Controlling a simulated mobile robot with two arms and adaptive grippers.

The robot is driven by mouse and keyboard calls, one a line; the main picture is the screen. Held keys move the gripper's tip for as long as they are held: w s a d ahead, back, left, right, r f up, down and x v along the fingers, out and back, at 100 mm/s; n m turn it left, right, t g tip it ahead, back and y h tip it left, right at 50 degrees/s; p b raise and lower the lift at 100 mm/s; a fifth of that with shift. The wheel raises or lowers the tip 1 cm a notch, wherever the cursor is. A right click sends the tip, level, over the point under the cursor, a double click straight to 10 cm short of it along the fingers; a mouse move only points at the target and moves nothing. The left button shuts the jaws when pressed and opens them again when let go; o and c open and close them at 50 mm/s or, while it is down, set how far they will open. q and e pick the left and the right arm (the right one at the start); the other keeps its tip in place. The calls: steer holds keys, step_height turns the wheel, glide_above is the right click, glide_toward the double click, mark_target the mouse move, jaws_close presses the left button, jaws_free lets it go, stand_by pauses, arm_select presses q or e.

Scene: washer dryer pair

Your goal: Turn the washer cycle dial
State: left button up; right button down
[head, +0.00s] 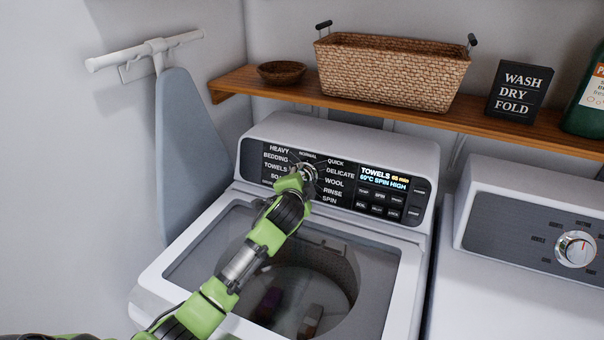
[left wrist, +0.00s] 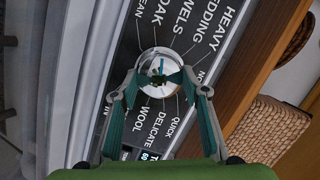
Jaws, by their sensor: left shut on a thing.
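The round silver washer cycle dial (head: 311,172) is on the dark control panel of the washer (head: 290,125). Cycle names ring it, among them HEAVY, BEDDING, TOWELS, QUICK, DELICATE, WOOL, RINSE and SPIN. My green left gripper (head: 303,176) reaches the dial and partly covers it in the head view. In the left wrist view the dial (left wrist: 148,62) lies between the two fingertips of my left gripper (left wrist: 160,80), which are shut on it. The washer display (head: 384,178) reads TOWELS, 65 min, 60°C, SPIN HIGH. My right gripper is not in view.
The washer's clear lid (head: 190,262) lies below the panel, with items visible in the drum. A dryer with its own dial (head: 575,248) stands at the right. A wooden shelf (head: 240,82) above holds baskets (head: 390,75) and a sign (head: 519,92). An ironing board (head: 185,150) hangs left.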

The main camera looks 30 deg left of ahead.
arm_select(q)
steer(key=shift+n+p, duration=0.75)
steer(key=shift+n, duration=0.25)
steer(key=shift+h, duration=0.3)
steer(key=o, duration=1.1)
steer(key=v, duration=1.2)
steer(key=shift+r, duration=0.15)
